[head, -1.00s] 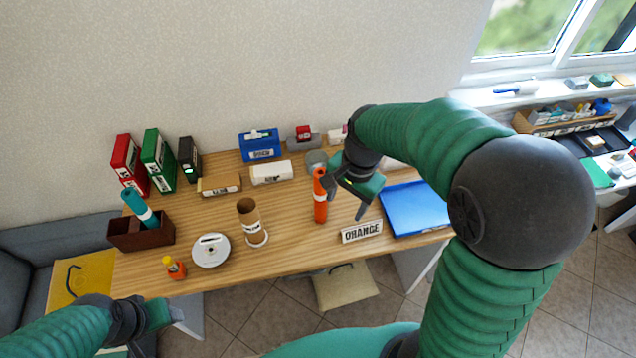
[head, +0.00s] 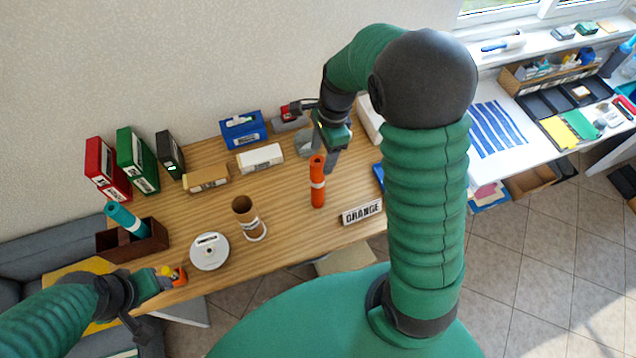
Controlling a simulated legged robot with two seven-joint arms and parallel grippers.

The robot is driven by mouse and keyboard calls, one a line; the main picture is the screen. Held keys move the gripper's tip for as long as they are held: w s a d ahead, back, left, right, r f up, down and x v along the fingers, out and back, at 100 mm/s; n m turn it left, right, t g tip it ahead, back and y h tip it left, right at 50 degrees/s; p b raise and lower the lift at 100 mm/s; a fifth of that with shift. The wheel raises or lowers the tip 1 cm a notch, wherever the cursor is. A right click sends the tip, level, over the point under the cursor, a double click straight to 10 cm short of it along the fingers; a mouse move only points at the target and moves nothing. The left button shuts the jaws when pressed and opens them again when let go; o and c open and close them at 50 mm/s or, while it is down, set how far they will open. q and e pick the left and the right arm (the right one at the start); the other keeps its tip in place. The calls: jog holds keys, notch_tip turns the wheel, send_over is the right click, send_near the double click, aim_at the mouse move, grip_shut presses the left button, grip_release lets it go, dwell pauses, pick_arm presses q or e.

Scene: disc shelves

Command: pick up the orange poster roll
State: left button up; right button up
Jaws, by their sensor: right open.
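The orange poster roll (head: 317,188) stands upright on the wooden table, with a pale band around it. My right gripper (head: 325,155) is open and empty, just behind and above the roll's top in the head view. Whether a fingertip touches the roll I cannot tell. A sign reading ORANGE (head: 361,212) stands to the right of the roll. My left gripper (head: 158,300) is low at the left, by the table's front edge, and its jaw state is unclear.
A brown tube (head: 243,212) on a base and a white disc (head: 209,252) stand left of the roll. A small orange bottle (head: 180,275) is partly hidden near my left gripper. A brown box (head: 155,241) holds a teal roll (head: 125,219). My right arm hides most of the blue tray (head: 378,176).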

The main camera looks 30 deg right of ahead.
aim_at(319, 160)
jog(key=f, duration=0.1)
jog(key=w+f, duration=0.1)
jog(key=shift+w+a+f, duration=0.15)
jog(key=shift+f, duration=0.15)
jog(key=f, duration=0.1)
jog(key=f+p, duration=0.1)
jog(key=f, duration=0.1)
jog(key=shift+s+a+f, duration=0.2)
jog(key=shift+a+f, duration=0.05)
jog(key=shift+f, duration=0.15)
jog(key=shift+s+f, duration=0.1)
jog(key=shift+f, duration=0.15)
pick_arm(q)
jog(key=shift+w+d+r, duration=0.1)
jog(key=shift+w+r, duration=0.25)
jog(key=shift+r, duration=0.25)
pick_arm(e)
jog(key=shift+f, duration=0.1)
jog(key=shift+w+a, duration=0.1)
jog(key=shift+w, duration=0.15)
jog(key=c, duration=0.4)
pick_arm(q)
jog(key=shift+w, duration=0.1)
pick_arm(e)
jog(key=shift+s, duration=0.1)
grip_shut()
